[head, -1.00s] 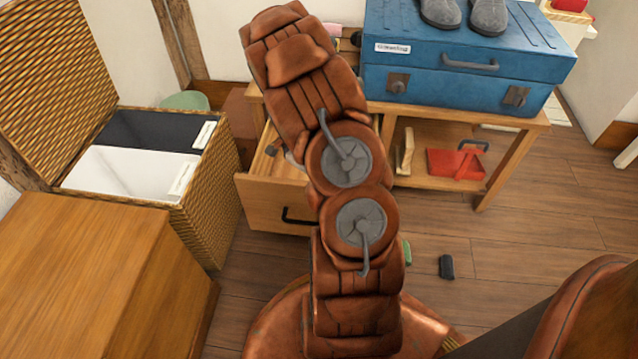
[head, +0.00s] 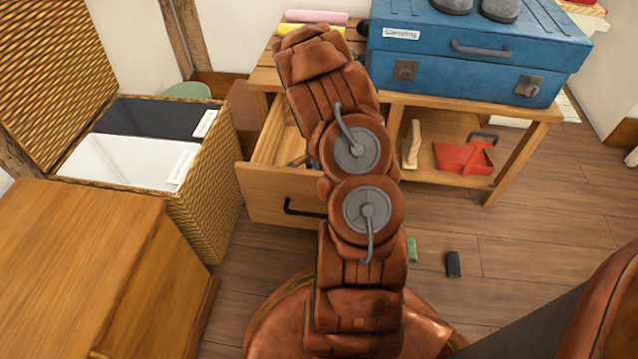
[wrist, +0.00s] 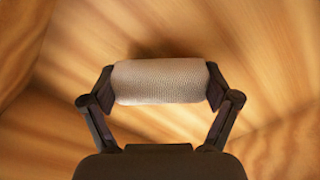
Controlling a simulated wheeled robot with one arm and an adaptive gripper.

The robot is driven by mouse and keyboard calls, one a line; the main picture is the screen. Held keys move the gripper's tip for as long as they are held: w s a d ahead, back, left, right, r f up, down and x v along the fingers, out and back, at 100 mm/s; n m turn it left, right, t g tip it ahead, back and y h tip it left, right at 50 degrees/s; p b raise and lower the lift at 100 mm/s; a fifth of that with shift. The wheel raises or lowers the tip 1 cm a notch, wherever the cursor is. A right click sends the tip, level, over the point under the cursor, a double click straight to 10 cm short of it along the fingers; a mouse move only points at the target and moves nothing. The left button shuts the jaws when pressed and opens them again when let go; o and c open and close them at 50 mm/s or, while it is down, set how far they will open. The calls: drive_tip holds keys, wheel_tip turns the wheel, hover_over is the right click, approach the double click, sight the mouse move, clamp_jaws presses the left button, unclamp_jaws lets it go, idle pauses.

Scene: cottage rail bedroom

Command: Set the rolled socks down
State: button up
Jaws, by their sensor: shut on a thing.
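The rolled socks (wrist: 160,81) are a pale beige knitted roll. In the wrist view my gripper (wrist: 161,84) is shut on them, with one finger at each end of the roll. Bare wood lies behind and around the socks there, with a dark shadow just above the roll. I cannot tell whether the socks touch the wood. In the head view my arm reaches over the open wooden drawer (head: 283,200) and hides the socks and most of my gripper.
A wicker hamper (head: 205,205) with a white and a dark compartment stands open at the left. A blue suitcase (head: 465,75) with grey shoes lies on the bench (head: 525,113). A red dustpan (head: 463,157) is on the shelf. Small green and black items lie on the floor.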

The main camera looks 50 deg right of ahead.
drive_tip(key=shift+f, duration=0.85)
drive_tip(key=shift+f, duration=0.1)
drive_tip(key=o, duration=1)
drive_tip(key=shift+c, duration=0.2)
wheel_tip(320, 180, up, 12)
drive_tip(key=p, duration=0.4)
